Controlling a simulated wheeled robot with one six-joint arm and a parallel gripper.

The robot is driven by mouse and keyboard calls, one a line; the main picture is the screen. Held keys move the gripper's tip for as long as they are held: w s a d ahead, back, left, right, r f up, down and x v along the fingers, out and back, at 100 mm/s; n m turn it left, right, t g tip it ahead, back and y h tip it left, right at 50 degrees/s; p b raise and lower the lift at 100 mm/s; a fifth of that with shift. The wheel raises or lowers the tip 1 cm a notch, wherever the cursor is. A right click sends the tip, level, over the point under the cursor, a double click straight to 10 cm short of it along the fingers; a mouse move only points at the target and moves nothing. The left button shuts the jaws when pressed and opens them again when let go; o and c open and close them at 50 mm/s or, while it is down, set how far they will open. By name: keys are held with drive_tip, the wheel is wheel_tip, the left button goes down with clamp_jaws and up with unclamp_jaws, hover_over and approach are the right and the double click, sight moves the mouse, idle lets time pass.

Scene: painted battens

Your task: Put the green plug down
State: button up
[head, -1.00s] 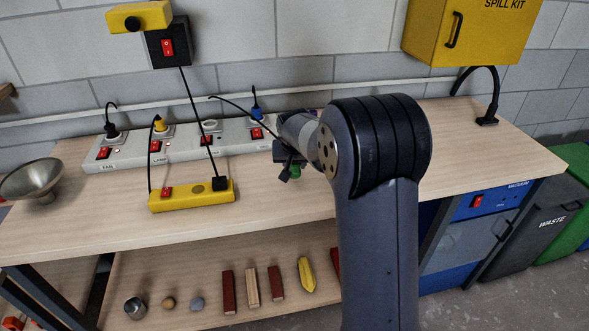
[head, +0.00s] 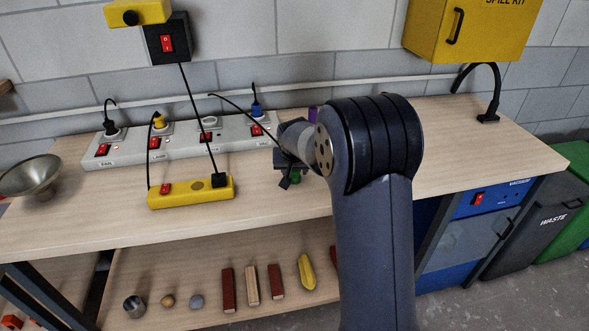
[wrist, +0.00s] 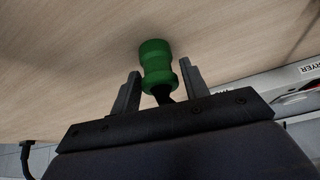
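The green plug (wrist: 156,66) is between the two fingers of my gripper (wrist: 160,84) in the wrist view, its black cord end toward the palm. The fingers stand apart, with a narrow gap showing beside the plug, so my gripper looks open around it. In the head view the green plug (head: 295,178) shows small below my gripper (head: 288,181), low over the bench top (head: 270,205), right of the yellow power block. I cannot tell for sure whether it touches the wood. My arm hides part of this area.
A long white power strip (head: 135,151) with switches and several plugs lies along the back of the bench. A yellow power block (head: 190,193) lies in front of it. A metal funnel (head: 32,178) stands at the left. The bench front between block and arm is clear.

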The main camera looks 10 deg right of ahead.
drive_tip(key=shift+o, duration=1)
drive_tip(key=shift+r, duration=0.1)
drive_tip(key=shift+r+p, duration=0.25)
drive_tip(key=shift+p, duration=0.1)
drive_tip(key=v, duration=1.2)
drive_tip(key=shift+r, duration=0.25)
drive_tip(key=shift+f, duration=0.1)
drive_tip(key=x, duration=1.2)
drive_tip(key=shift+f, duration=0.45)
drive_tip(key=shift+f+b, duration=0.2)
drive_tip(key=shift+b, duration=0.25)
drive_tip(key=shift+r+p, duration=0.5)
drive_tip(key=shift+r, duration=0.05)
